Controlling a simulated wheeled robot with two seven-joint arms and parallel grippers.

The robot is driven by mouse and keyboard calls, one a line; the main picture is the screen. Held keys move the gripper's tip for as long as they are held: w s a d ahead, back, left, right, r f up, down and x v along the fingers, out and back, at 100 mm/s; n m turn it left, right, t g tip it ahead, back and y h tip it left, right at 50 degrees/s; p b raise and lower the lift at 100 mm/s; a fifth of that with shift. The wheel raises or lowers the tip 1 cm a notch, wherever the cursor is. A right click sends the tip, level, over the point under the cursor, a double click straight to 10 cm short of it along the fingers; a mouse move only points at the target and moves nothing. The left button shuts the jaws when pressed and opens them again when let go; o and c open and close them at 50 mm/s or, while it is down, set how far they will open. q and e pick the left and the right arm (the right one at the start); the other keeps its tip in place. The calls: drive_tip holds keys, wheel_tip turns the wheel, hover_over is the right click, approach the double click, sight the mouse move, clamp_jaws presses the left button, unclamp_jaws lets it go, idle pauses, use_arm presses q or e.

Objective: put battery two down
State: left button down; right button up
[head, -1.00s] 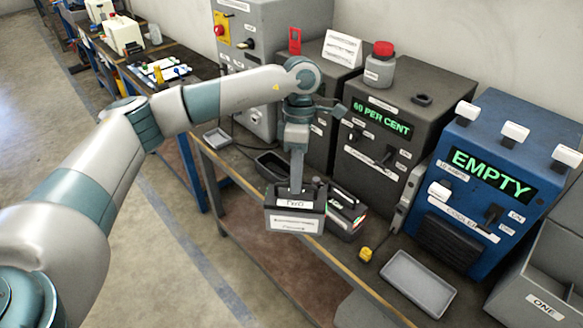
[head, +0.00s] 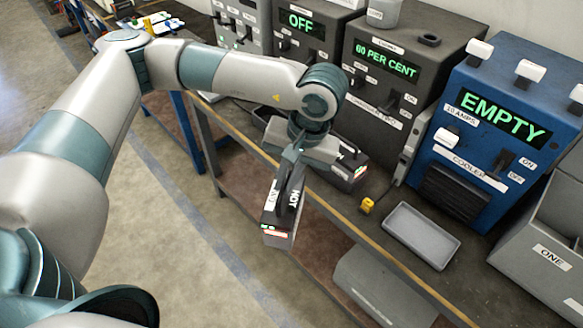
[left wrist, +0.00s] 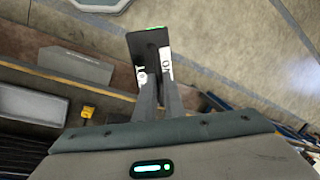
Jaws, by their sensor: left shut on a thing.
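My left gripper (head: 291,172) is shut on a dark battery (head: 278,232) with white labels, taken as battery two; its number is too small to read now. The battery hangs tilted in front of the bench's front edge, over open space, clear of any surface. Small green and red marks show at its lower end. In the left wrist view, the fingers (left wrist: 158,95) grip the battery (left wrist: 147,44), which shows end-on above the floor. My right gripper is not in view.
The bench (head: 398,268) holds a grey tray (head: 421,236), a small yellow item (head: 367,205), a black charger (head: 388,70) reading 60 PER CENT and a blue cooler (head: 500,130) reading EMPTY. A grey bin (head: 548,250) labelled ONE stands at right. A grey box (head: 380,288) sits on the lower shelf.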

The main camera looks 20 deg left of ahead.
use_arm(q)
drive_tip(key=shift+s+f+m+t, duration=0.3)
drive_tip(key=shift+s+m, duration=0.4)
drive_tip(key=shift+m, duration=0.4)
